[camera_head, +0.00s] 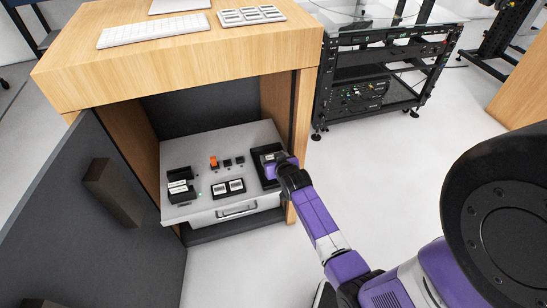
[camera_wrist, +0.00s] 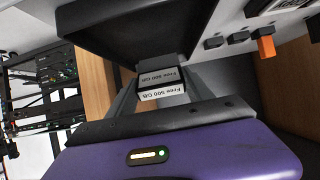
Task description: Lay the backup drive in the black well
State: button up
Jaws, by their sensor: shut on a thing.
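My gripper (camera_head: 276,161) is at the right side of the grey unit inside the cabinet, over the black well. In the wrist view my gripper (camera_wrist: 162,92) is shut on the backup drive (camera_wrist: 161,91), a small block with pale labels reading "Free 500 GB". The black well (camera_head: 254,165) is a dark rectangular recess, partly hidden by my gripper in the head view. It also shows large at the top of the wrist view (camera_wrist: 115,30), just beyond the drive. I cannot tell whether the drive touches the well.
The grey unit's top (camera_head: 205,150) carries an orange piece (camera_head: 213,162), small black blocks (camera_head: 227,162), two framed black squares (camera_head: 228,187) and a black holder (camera_head: 178,184) with labelled pieces. Cabinet wall (camera_head: 299,115) stands close right; the open door (camera_head: 110,210) is left; the desktop (camera_head: 190,55) overhangs.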

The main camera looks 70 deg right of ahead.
jog(key=o, duration=1.6)
jog(key=shift+c, duration=0.2)
jog(key=v, duration=0.7)
jog(key=shift+s+a+r+p, duration=0.2)
jog(key=shift+s+a+p, duration=0.05)
jog(key=shift+a+p, duration=0.1)
jog(key=shift+d, duration=0.1)
